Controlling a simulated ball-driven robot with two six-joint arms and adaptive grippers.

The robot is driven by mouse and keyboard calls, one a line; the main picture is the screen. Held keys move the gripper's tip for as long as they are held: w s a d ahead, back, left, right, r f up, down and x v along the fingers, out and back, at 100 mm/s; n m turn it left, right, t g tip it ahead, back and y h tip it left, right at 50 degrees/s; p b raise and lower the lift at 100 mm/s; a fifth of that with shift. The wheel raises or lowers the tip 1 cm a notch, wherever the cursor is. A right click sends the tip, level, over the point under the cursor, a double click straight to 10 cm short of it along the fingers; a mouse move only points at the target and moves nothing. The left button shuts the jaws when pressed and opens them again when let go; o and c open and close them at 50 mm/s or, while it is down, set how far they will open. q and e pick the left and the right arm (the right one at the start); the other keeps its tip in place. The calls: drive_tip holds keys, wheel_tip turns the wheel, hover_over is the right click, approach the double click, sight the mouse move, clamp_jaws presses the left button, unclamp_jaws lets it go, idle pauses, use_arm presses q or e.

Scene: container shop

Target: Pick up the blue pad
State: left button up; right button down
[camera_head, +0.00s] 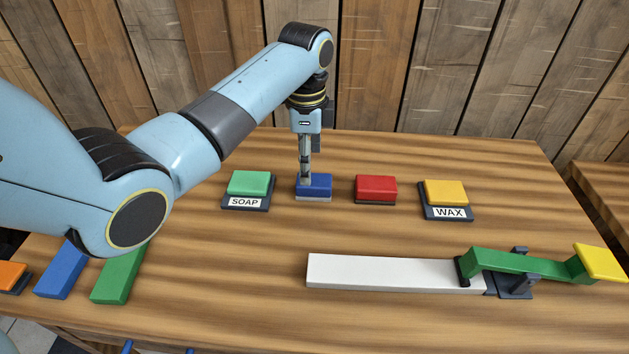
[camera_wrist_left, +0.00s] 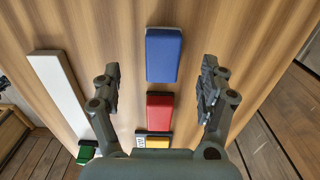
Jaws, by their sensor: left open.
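In the left wrist view the blue pad (camera_wrist_left: 163,55) lies between the two open fingers (camera_wrist_left: 160,85), apart from both. Whether the fingertips have reached the pad's height is hard to tell. My right gripper is not in view.
A green pad on a SOAP base (camera_head: 248,185), a red pad (camera_head: 376,188) and a yellow pad on a WAX base (camera_head: 447,193) stand in the row. A white bar (camera_head: 380,272) and green lever (camera_head: 520,263) lie in front. Blue (camera_head: 62,270) and green blocks (camera_head: 120,274) lie left.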

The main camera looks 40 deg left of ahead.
sight(314, 179)
use_arm(q)
drive_tip(key=shift+f, duration=0.95)
drive_tip(key=f, duration=0.3)
drive_tip(key=w+d+f, duration=0.1)
drive_tip(key=shift+f+b, duration=0.25)
drive_tip(key=shift+b, duration=0.05)
drive_tip(key=shift+a+f, duration=0.1)
drive_tip(key=shift+f, duration=0.3)
drive_tip(key=shift+c, duration=1.1)
drive_tip(key=c, duration=1)
drive_tip(key=shift+c, duration=0.3)
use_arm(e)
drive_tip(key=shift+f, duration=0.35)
use_arm(q)
drive_tip(key=shift+r, duration=0.15)
